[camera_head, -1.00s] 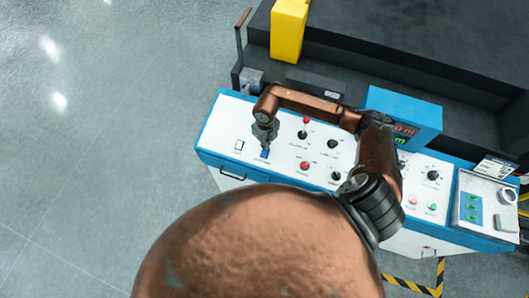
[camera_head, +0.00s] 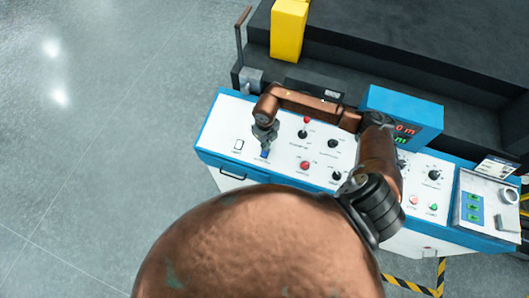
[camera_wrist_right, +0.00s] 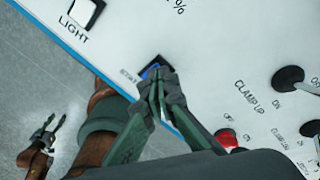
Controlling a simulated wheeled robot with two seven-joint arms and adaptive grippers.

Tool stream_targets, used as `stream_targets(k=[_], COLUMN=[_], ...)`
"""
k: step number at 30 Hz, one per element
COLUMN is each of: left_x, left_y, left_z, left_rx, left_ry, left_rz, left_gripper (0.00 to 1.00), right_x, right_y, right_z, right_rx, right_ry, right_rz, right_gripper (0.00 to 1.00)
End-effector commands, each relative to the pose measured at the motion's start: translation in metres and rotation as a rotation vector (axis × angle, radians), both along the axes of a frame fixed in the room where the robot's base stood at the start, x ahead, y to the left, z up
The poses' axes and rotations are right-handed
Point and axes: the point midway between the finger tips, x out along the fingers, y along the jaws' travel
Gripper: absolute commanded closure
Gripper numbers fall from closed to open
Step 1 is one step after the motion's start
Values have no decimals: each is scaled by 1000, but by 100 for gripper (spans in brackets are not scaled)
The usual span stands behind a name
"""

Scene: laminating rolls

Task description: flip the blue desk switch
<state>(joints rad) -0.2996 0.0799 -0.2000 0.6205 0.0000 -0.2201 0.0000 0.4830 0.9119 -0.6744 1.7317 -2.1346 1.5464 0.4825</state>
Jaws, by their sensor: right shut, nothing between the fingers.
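The blue desk switch (camera_head: 264,154) is on the left part of the white control panel, next to the white LIGHT switch. In the right wrist view the blue switch (camera_wrist_right: 149,72) sits in a dark frame and is partly hidden by my fingertips. My right gripper (camera_head: 265,148) is shut and empty, pointing down at the switch. In the wrist view its fingertips (camera_wrist_right: 160,76) are at the switch; I cannot tell whether they press on it. My left gripper (camera_wrist_right: 53,122) shows small at the lower left of the wrist view, away from the panel, its fingers apart.
The LIGHT switch (camera_wrist_right: 83,14) is nearby. A red button (camera_head: 305,165) and black knobs, such as the CLAMP UP one (camera_wrist_right: 287,79), stand up from the panel to the right. A blue display box (camera_head: 405,112) rises at the panel's back. Open floor lies left.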

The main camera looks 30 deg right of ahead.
Motion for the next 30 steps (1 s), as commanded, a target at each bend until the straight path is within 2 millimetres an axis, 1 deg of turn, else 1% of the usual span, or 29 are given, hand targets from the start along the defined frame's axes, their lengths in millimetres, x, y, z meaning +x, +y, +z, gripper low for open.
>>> stream_targets(k=[30], left_x=[-1], left_y=[0], left_z=[-12], left_rx=[0], left_ry=[1], left_rz=[0], left_gripper=[60], right_x=[0], right_y=[0], right_z=[-14], right_rx=[0], right_ry=[0], right_rz=[0], right_gripper=[100])
